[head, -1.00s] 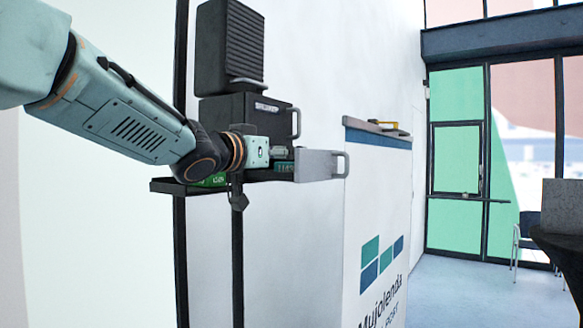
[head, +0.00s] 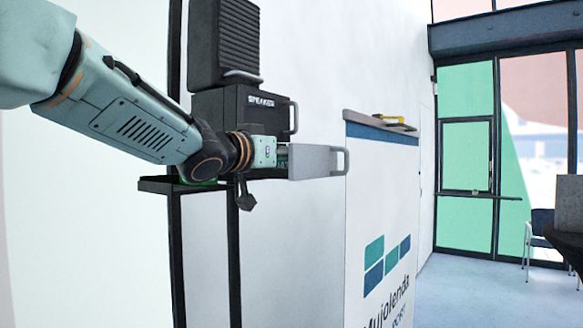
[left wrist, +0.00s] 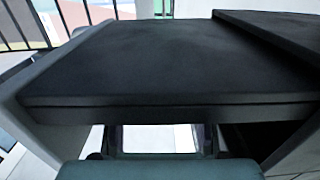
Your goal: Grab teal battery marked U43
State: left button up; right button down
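A bit of green (head: 207,183) shows below my wrist. In the left wrist view a black box underside or top fills the upper part, and the fingertips are not clear. My right gripper is not in view.
A black box marked SPEAKER (head: 235,112) with a ribbed black case (head: 224,43) on top stands just behind my left arm. A white stand (head: 375,215) with a yellow item (head: 393,119) on top is to the right. Open floor (head: 450,290) lies further right.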

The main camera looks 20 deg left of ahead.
pick_arm(q)
jog(key=shift+w+f, duration=0.1)
jog(key=shift+f, duration=0.05)
jog(key=shift+c, duration=0.6)
jog(key=shift+s+a+r, duration=0.2)
jog(key=shift+s, duration=0.3)
jog(key=c, duration=0.3)
jog(key=shift+s, duration=0.1)
jog(key=shift+c, duration=1.5)
jog(key=shift+w+d, duration=0.1)
jog(key=shift+w, duration=0.2)
grip_shut()
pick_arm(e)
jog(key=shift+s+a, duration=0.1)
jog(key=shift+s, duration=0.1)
